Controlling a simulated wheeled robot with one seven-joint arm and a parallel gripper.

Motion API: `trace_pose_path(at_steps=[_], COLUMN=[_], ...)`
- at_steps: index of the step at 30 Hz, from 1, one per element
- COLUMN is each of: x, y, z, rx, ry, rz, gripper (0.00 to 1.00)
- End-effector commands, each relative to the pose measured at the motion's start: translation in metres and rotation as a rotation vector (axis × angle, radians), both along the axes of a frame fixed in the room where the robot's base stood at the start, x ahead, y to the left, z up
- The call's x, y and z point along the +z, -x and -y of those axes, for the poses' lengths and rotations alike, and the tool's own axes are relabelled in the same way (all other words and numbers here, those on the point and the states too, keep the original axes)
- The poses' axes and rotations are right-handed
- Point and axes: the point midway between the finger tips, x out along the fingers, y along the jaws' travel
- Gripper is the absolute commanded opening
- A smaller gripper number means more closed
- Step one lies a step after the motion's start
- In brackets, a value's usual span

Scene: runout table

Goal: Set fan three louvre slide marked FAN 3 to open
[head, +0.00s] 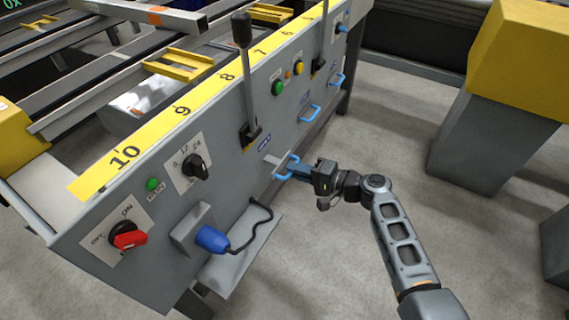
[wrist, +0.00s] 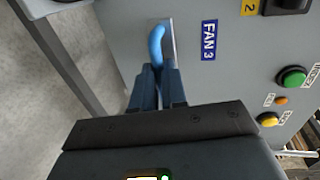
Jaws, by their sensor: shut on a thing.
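The FAN 3 louvre slide has a blue loop handle (head: 287,167) on the grey front panel. In the wrist view the handle (wrist: 156,45) curves out of the panel beside a blue label reading FAN 3 (wrist: 208,41). My gripper (head: 294,173) reaches the handle from the right in the head view. In the wrist view my gripper's fingers (wrist: 157,83) are closed on the near part of the handle, which they partly hide. A pale plate (head: 272,163) shows beside the handle in the head view.
More blue handles (head: 309,112) sit farther along the panel. A black-knobbed lever (head: 247,75) stands above the slide. A blue plug (head: 211,238) with a black cable and a red switch (head: 129,239) are at the near end. Grey floor (head: 340,265) is open on the right.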

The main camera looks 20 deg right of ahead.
Motion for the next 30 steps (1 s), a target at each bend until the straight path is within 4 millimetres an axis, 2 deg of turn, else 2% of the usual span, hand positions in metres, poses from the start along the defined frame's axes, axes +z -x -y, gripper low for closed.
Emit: trace_pose_path(at_steps=[3,6,15,16,23,30], x=[0.0,-0.001,-0.001,-0.001,-0.001,0.0], y=[0.019,0.026,0.027,0.026,0.026,0.026], z=[0.014,0.019,0.019,0.019,0.019,0.019], rx=[-0.004,-0.004,-0.002,-0.002,-0.002,-0.002], ry=[0.001,0.001,0.001,0.001,0.0,0.001], rz=[-0.002,-0.002,-0.002,-0.002,-0.001,-0.001], gripper=[0.0,0.0,0.0,0.15,0.37,0.38])
